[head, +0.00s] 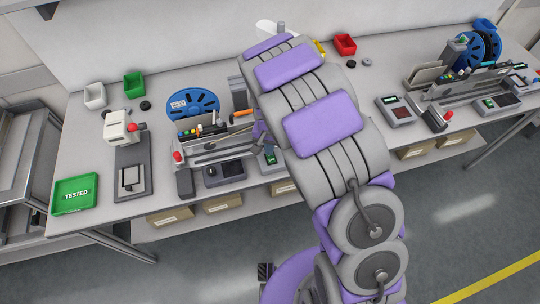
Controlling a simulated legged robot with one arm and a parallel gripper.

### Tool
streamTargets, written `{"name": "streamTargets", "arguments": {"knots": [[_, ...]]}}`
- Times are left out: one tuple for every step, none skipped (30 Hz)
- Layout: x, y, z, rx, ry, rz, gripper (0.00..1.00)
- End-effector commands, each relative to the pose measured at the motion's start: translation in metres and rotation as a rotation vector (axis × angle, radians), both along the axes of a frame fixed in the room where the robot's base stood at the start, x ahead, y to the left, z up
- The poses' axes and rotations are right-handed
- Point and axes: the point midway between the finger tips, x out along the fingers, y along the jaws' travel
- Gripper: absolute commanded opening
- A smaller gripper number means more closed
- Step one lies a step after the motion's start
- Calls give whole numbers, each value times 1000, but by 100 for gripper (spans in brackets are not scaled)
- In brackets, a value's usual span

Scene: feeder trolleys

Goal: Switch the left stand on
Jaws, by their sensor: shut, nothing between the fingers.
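The left stand (222,150) is a grey feeder fixture on the bench at centre left. A blue reel (193,103) stands behind it. A red-topped post (178,157) is at its left end. A dark block with round parts (225,172) lies at its front. A small unit with a green face (269,158) is at its right front, partly covered by my arm. I cannot make out a power switch or its position. My arm rises across the middle of the view and hides the stand's right side. My gripper's fingers are hidden behind it.
A similar right stand (465,85) has a blue reel and a red-topped post. A grey box with a display (396,111) lies beside it. A green TESTED tray (75,194) and a white device (117,127) are at left. Cardboard boxes (222,203) sit beneath the bench.

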Motion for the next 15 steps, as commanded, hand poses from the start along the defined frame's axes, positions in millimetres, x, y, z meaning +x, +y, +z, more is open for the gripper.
{"name": "streamTargets", "arguments": {"knots": [[0,0,-1,0,0,0,0],[0,0,-1,0,0,0,0],[0,0,-2,0,0,0,0],[0,0,-2,0,0,0,0],[0,0,-3,0,0,0,0],[0,0,-3,0,0,0,0],[0,0,-4,0,0,0,0],[0,0,-4,0,0,0,0],[0,0,-4,0,1,0,0],[0,0,-5,0,1,0,0],[0,0,-5,0,1,0,0],[0,0,-6,0,1,0,0],[0,0,-6,0,1,0,0],[0,0,-7,0,1,0,0],[0,0,-7,0,1,0,0]]}}
